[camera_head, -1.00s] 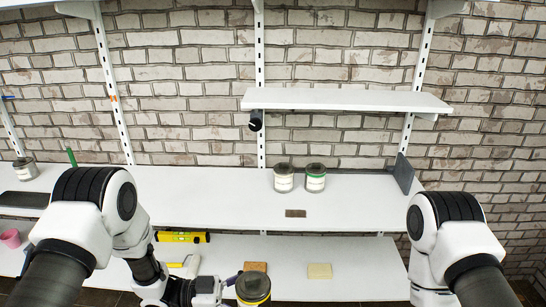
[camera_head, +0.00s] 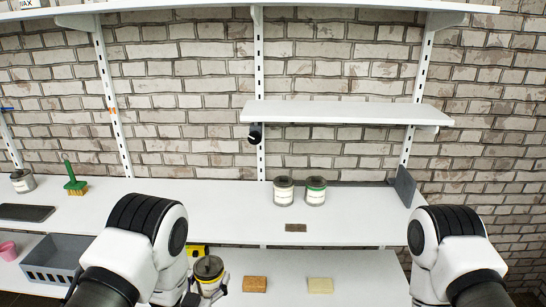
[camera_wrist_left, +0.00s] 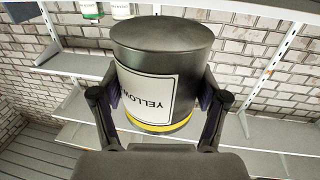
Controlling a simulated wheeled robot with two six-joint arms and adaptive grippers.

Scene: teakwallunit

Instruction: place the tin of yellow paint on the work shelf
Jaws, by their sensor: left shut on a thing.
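The tin of yellow paint (camera_head: 209,270) has a dark lid, a white label and a yellow band. In the left wrist view the tin (camera_wrist_left: 160,75) fills the middle, its label reading "YELLOW" upside down. My left gripper (camera_wrist_left: 160,105) is shut on its sides. In the head view the left gripper (camera_head: 212,287) holds it low, in front of the lower shelf; my left arm partly covers that area. The work shelf (camera_head: 240,215) is the long white middle shelf, above and behind the tin. My right gripper is out of the picture; only its arm shows.
Two tins, one plain-labelled (camera_head: 283,191) and one green-banded (camera_head: 316,191), stand on the work shelf with a brown block (camera_head: 296,228) in front. The shelf's middle left is clear. A small shelf (camera_head: 345,111) hangs above.

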